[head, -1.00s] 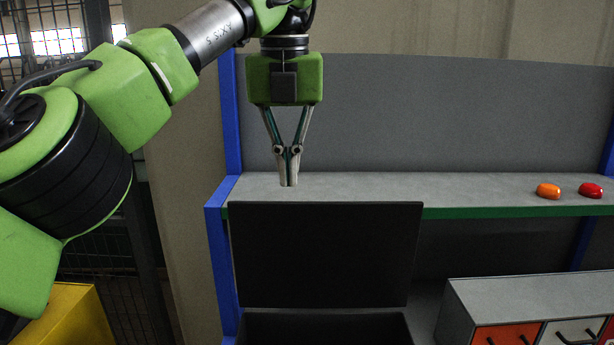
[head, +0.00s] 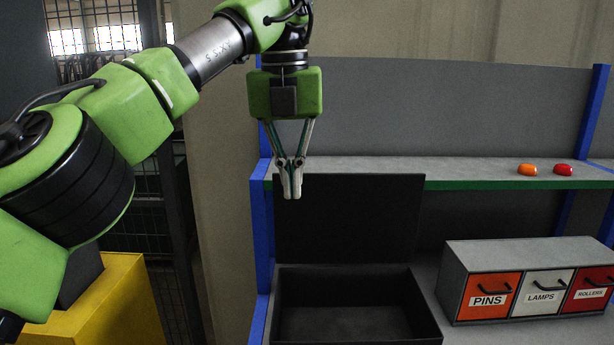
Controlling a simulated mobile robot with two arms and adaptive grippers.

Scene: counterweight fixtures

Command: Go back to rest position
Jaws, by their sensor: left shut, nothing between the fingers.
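My left gripper (head: 291,192) hangs pointing down in the upper middle of the head view. Its fingertips are together with nothing between them. It shows in front of the shelf's left end and the raised lid of a black box (head: 355,337). My left arm reaches in from the left edge. My right gripper is not in view.
A grey shelf (head: 450,171) with blue posts carries an orange object (head: 527,169) and a red object (head: 563,169). Below it, right of the open, empty-looking box, stands a drawer unit (head: 500,254) labelled PINS, LAMPS and ROLLERS. A yellow block (head: 122,300) stands lower left.

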